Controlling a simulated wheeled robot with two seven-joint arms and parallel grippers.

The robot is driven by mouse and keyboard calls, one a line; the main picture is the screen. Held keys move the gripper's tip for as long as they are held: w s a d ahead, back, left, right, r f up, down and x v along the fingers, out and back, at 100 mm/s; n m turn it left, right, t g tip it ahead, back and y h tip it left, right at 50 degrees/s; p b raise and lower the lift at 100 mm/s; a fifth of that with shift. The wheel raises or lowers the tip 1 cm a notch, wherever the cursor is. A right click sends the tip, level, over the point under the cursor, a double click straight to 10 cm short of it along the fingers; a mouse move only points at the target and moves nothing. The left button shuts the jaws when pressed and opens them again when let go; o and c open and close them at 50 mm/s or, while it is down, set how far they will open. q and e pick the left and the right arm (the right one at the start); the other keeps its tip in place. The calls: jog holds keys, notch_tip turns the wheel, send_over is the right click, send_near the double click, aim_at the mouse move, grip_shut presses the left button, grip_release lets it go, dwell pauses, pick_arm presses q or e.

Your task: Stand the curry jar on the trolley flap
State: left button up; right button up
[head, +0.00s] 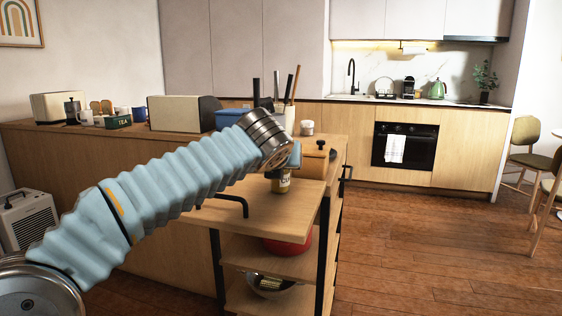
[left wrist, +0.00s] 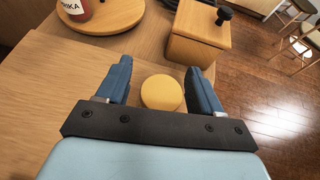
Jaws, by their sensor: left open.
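The jar with a yellow lid (left wrist: 162,92) is between my left gripper's (left wrist: 158,70) two open blue fingers, seen from above. In the head view the jar (head: 282,184) shows a label too small to read in full. It looks upright at the inner end of the trolley flap (head: 250,216); its base seems to be on the wood, but contact is not clear. The flap (left wrist: 45,95) fills the left of the wrist view. My left gripper (head: 286,160) is partly hidden behind my own wrist in the head view. My right gripper is out of view.
A wooden box with a black knob (left wrist: 198,38) stands just beyond the jar, also in the head view (head: 312,163). A red-labelled jar (left wrist: 75,8) stands on a round wooden board (left wrist: 115,17). The flap's front is bare apart from a dark handle-like bar (head: 236,200). A red pot (head: 288,243) sits below.

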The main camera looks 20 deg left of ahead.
pick_arm(q)
jog(key=shift+r, duration=0.2)
jog(key=v, duration=1.2)
dwell(0.6)
